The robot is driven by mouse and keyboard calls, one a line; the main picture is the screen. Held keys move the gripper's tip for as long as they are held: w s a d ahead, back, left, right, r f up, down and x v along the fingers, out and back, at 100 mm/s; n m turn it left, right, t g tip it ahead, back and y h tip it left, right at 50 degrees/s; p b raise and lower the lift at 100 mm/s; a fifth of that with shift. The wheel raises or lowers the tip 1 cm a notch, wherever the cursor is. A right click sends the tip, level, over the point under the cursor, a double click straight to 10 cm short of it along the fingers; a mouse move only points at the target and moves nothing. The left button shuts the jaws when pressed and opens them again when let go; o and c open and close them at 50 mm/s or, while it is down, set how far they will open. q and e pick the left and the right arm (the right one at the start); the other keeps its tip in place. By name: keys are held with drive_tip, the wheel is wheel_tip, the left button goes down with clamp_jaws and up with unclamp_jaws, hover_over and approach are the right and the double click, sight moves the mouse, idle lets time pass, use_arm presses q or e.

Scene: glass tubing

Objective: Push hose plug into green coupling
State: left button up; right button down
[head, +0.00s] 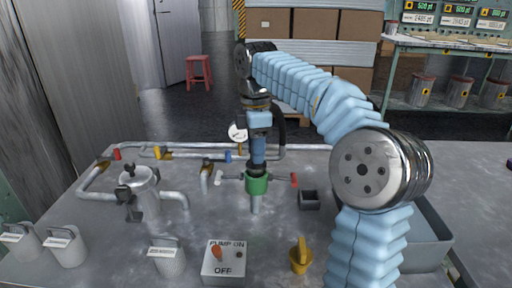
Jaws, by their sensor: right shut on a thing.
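The green coupling (257,187) stands upright on a grey pipe stub near the middle of the table, with side arms at left and right. My right gripper (258,140) points straight down over it and is shut on the hose plug (258,155), a dark and blue upright piece in line with the coupling. The plug's lower end meets the coupling's top in the picture; I cannot tell how deep it sits. A black hose (281,128) curves down just right of the gripper. My left gripper is not in view.
Grey pipes with coloured ends (180,150) run behind and left. A metal canister (141,195) stands left. A small dark box (309,200) is right of the coupling. A pump switch box (224,262) and yellow knob (301,258) are in front. A grey bin (428,240) is right.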

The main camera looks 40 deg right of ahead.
drive_tip(key=shift+f+b, duration=0.65)
drive_tip(key=shift+f, duration=0.35)
drive_tip(key=c, duration=0.8)
unclamp_jaws()
drive_tip(key=shift+o, duration=0.2)
drive_tip(key=shift+r, duration=0.1)
wheel_tip(320, 180, up, 14)
drive_tip(key=p, duration=0.5)
